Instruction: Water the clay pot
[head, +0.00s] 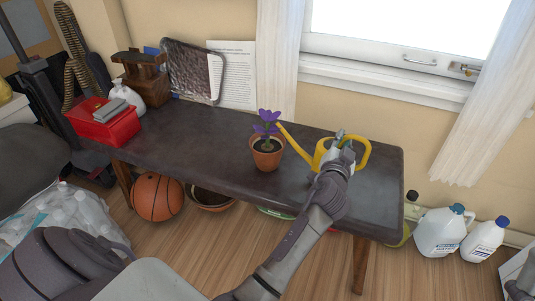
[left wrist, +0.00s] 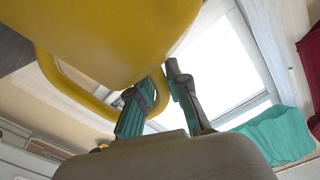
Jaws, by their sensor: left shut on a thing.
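The clay pot (head: 266,155) stands upright on the dark table and holds dark soil and a purple-flowered plant (head: 267,121). The yellow watering can (head: 322,150) is just right of the pot, its spout (head: 294,138) pointing left and up with the tip close beside the flower. My left gripper (head: 342,146) is shut on the watering can and covers part of it. In the left wrist view the yellow can (left wrist: 100,35) fills the upper left, and my gripper fingers (left wrist: 162,85) are near its handle loop. Whether the can touches the table is unclear. My right gripper is not seen.
The dark table (head: 205,135) has free room left of the pot. A red box (head: 105,124) and a wooden object (head: 142,77) are at its left end. A basketball (head: 157,196) is below. White jugs (head: 440,232) stand on the floor at right.

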